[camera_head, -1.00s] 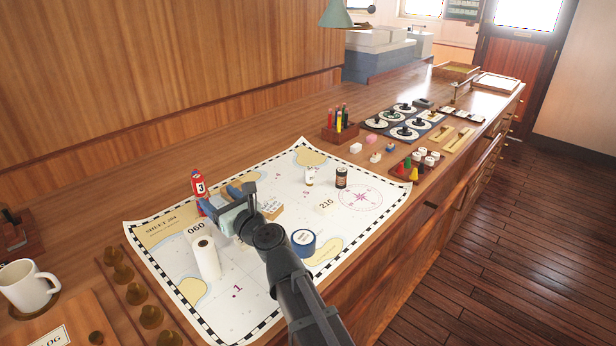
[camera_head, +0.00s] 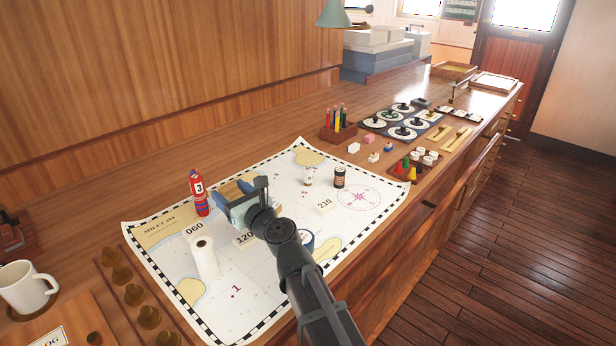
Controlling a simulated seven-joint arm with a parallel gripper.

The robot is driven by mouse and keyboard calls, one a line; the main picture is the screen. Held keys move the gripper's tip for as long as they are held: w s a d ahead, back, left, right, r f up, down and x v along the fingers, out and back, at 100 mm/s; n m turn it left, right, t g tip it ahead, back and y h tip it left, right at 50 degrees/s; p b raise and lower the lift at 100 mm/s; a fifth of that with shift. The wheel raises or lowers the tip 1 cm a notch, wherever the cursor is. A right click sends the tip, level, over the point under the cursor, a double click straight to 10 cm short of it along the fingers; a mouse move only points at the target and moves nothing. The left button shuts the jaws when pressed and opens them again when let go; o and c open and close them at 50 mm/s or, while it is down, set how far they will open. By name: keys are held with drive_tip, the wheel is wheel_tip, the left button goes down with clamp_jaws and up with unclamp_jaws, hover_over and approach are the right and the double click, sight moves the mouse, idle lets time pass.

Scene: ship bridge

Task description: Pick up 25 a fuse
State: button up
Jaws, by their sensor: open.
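No label reading 25 A is legible in this view. A small whitish cylinder with a dark or gold end (camera_head: 308,178) stands on the chart, and it may be the fuse. A dark cylinder with a pale band (camera_head: 339,177) stands just right of it, clear of my gripper. My gripper (camera_head: 243,190) is open above the chart, left of both cylinders and apart from them. What lies directly below and behind its jaws is partly hidden.
A red bottle marked 3 (camera_head: 199,193) stands close left of my gripper. A white roll (camera_head: 205,259) stands in front. A blue tape roll (camera_head: 306,240) is partly hidden by my arm.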

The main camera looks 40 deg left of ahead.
drive_tip(key=w+a+r+n+t+h, duration=0.1)
drive_tip(key=w+a+r+n, duration=0.2)
drive_tip(key=w+r, duration=0.7)
drive_tip(key=w+a+r+n+h, duration=0.1)
drive_tip(key=w+a+r+n, duration=0.15)
drive_tip(key=w+r, duration=0.7)
drive_tip(key=n+h, duration=1)
drive_tip(key=n, duration=0.9)
hover_over(308, 168)
wheel_tip(308, 168, down, 13)
drive_tip(key=s+d+f+n+g+h, duration=0.1)
drive_tip(key=d+f+n+g+h, duration=0.2)
drive_tip(key=n, duration=0.5)
drive_tip(key=shift+t, duration=0.6)
drive_tip(key=x, duration=0.4)
drive_tip(key=d+x, duration=0.1)
drive_tip(key=x, duration=0.2)
drive_tip(key=shift+a+f, duration=0.1)
drive_tip(key=shift+f, duration=0.1)
drive_tip(key=shift+a+x, duration=0.2)
drive_tip(key=shift+x, duration=1.1)
drive_tip(key=shift+a+x, duration=0.2)
drive_tip(key=shift+x, duration=1.15)
drive_tip(key=shift+r, duration=0.15)
